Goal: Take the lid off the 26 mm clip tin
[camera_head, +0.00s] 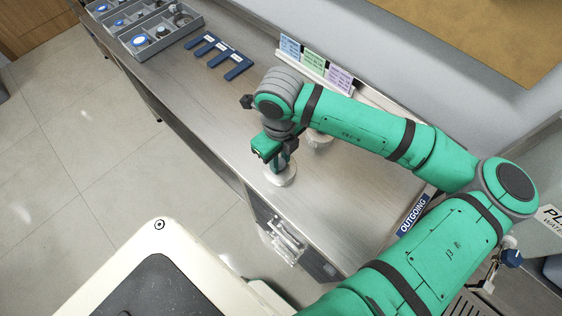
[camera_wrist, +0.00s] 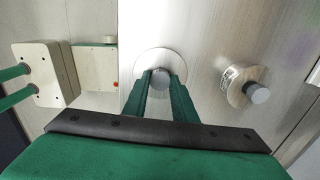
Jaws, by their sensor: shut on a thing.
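My gripper (camera_wrist: 160,82) is shut on the grey knob (camera_wrist: 160,77) of a pale round lid (camera_wrist: 146,62). In the head view my gripper (camera_head: 279,165) stands over this pale round piece (camera_head: 284,179) near the bench's front edge. Whether a tin is under the lid is hidden. A second pale round tin (camera_wrist: 236,82) with a grey knob and a label on its side stands apart to the right in the wrist view. It shows behind my wrist in the head view (camera_head: 319,140). I cannot read its label, so I cannot tell which is the 26 mm tin.
The metal bench (camera_head: 215,115) is clear to the left of my gripper. A grey compartment tray (camera_head: 165,48) with small parts and several blue labelled strips (camera_head: 220,58) lie farther along. A rack of coloured cards (camera_head: 315,67) stands at the wall. An OUTGOING sign (camera_head: 412,215) lies at the right.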

